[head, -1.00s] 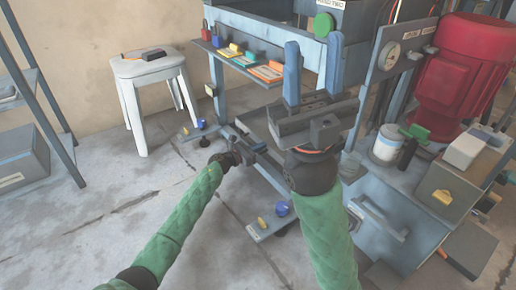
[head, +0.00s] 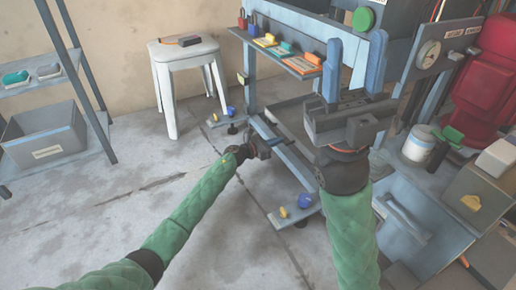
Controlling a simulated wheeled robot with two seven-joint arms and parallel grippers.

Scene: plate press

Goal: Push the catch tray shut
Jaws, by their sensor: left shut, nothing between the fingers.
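The catch tray (head: 288,113) appears to be the grey, shallow tray low inside the blue press frame, under the tool shelf; the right arm and frame hide part of it. My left gripper (head: 264,149) is shut and empty at the front of the frame, close to a blue-grey bar (head: 290,161) below the tray; I cannot tell whether it touches. My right gripper (head: 352,115) is raised at the front right of the press, nearer to me, and overlaps the tray's right side in the picture.
A white stool (head: 187,55) with a dark object on top stands left of the press. A shelf rack (head: 60,165) with a grey bin is at the far left. A grey cabinet with a handle (head: 405,220) stands at right.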

